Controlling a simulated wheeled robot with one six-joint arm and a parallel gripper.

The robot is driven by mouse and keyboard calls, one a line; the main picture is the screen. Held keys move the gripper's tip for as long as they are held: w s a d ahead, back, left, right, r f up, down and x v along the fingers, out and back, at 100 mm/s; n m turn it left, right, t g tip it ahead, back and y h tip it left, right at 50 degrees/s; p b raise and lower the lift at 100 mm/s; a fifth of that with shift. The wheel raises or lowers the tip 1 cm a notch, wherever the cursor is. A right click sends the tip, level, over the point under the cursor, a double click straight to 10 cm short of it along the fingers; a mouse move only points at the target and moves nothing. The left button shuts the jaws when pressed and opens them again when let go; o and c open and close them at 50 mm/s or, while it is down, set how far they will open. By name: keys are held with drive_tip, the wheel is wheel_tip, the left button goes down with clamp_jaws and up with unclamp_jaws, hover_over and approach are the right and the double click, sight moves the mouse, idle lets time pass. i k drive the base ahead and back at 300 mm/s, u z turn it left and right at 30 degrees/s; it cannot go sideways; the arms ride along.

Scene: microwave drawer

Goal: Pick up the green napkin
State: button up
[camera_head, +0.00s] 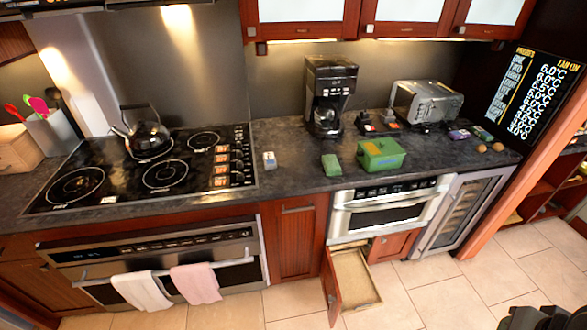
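A small green item (331,165), which looks like the green napkin, lies flat on the dark countertop near its front edge. No gripper that I can make out shows in this view. Dark parts cut off at the bottom edge may be mine.
Below the counter, a drawer (354,277) stands open under the built-in microwave (388,212). A coffee maker (329,95) and toaster (426,103) stand behind. A stove top (150,168) is at left. Tiled floor (390,315) in front is mostly clear.

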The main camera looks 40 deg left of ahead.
sight(332, 168)
drive_tip(key=u, duration=1.3)
drive_tip(key=i, duration=1)
